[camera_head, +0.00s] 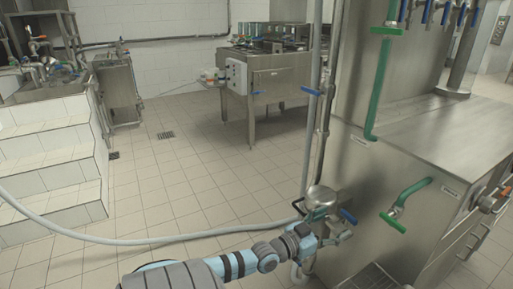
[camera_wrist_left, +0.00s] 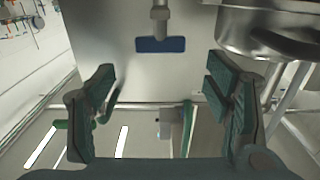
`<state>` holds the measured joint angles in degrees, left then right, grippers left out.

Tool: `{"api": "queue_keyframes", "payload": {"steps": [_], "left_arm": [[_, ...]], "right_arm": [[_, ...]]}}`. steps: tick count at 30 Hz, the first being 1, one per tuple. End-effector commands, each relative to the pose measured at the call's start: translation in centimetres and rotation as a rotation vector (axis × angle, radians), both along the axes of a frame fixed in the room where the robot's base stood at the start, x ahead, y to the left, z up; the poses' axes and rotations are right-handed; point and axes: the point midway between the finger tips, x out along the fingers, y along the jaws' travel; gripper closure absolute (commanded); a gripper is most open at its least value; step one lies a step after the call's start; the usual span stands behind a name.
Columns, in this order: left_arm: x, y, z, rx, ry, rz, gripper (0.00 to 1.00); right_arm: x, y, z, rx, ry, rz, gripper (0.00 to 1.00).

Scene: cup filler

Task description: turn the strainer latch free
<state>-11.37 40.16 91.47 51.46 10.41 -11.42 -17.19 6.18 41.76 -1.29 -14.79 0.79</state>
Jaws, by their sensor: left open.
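The strainer housing (camera_head: 322,196), a round metal body with a domed top, sits on the pipework left of the large steel cabinet. In the left wrist view the metal body (camera_wrist_left: 245,32) is at the upper right, cut off by the frame. A flat metal lever (camera_wrist_left: 285,44) crosses its lower side; I cannot tell for sure that it is the latch. My left gripper (camera_head: 334,234) is just below the housing, beside the cabinet. In the wrist view the gripper (camera_wrist_left: 160,88) has its fingers wide apart with nothing between them. My right gripper is out of view.
The steel cabinet (camera_head: 370,175) closes off the right. A green-handled tap (camera_head: 393,222) juts from it. A pale hose (camera_head: 130,241) crosses the open tiled floor.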

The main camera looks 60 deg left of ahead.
Motion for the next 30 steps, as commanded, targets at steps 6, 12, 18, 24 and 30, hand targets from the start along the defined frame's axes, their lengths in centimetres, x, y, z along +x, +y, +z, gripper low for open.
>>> {"api": "queue_keyframes", "payload": {"steps": [6, 12, 18, 24, 30], "left_arm": [[-6.5, -0.1, 0.4, -0.001, 0.006, 0.0, 0.28], [-9.0, 1.1, -4.1, 0.034, 0.176, 0.061, 0.28], [-12.1, 1.3, -9.2, 0.058, 0.371, 0.107, 0.28], [-16.2, 0.5, -13.8, 0.068, 0.568, 0.133, 0.28], [-20.5, -1.1, -17.3, 0.07, 0.745, 0.142, 0.28]], "right_arm": [[0.0, 0.0, 3.6, 0.0, 0.0, 0.0, 0.68], [0.0, 0.0, 6.7, 0.0, 0.0, 0.0, 0.68], [0.0, 0.0, 9.2, 0.0, 0.0, 0.0, 0.68], [0.0, 0.0, 11.7, 0.0, 0.0, 0.0, 0.68], [0.0, 0.0, 13.8, 0.0, 0.0, 0.0, 0.68]]}}
